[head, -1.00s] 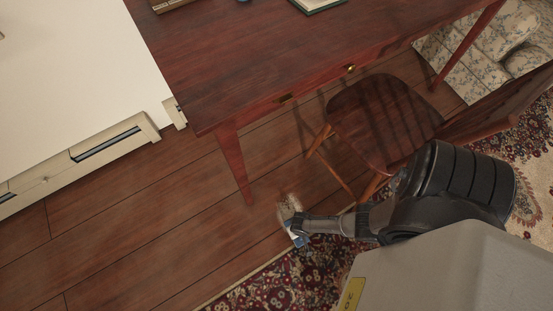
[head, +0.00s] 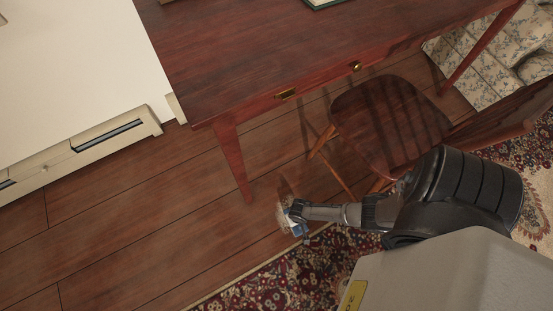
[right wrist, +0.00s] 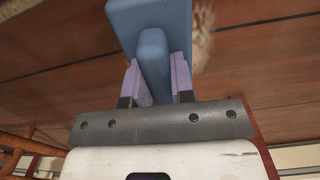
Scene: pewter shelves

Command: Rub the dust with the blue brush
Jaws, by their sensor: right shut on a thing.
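The blue brush (right wrist: 152,38) is held between the two purple fingers of my right gripper (right wrist: 157,82), which are shut on its handle ridge. In the head view a small blue part of the brush (head: 296,229) shows at the end of my right gripper (head: 298,213), low over the wooden floor. A pale brown, fuzzy dust patch (head: 284,188) lies on the floor right beside the brush; it also shows in the right wrist view (right wrist: 204,28). The brush's underside is hidden, so I cannot tell if it touches the dust. My left gripper is out of view.
A red-brown wooden table (head: 260,50) stands above, its leg (head: 234,160) left of the brush. A wooden chair (head: 385,120) stands just right of the dust. A patterned rug (head: 290,280) lies below. Bare floor (head: 130,220) is open to the left.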

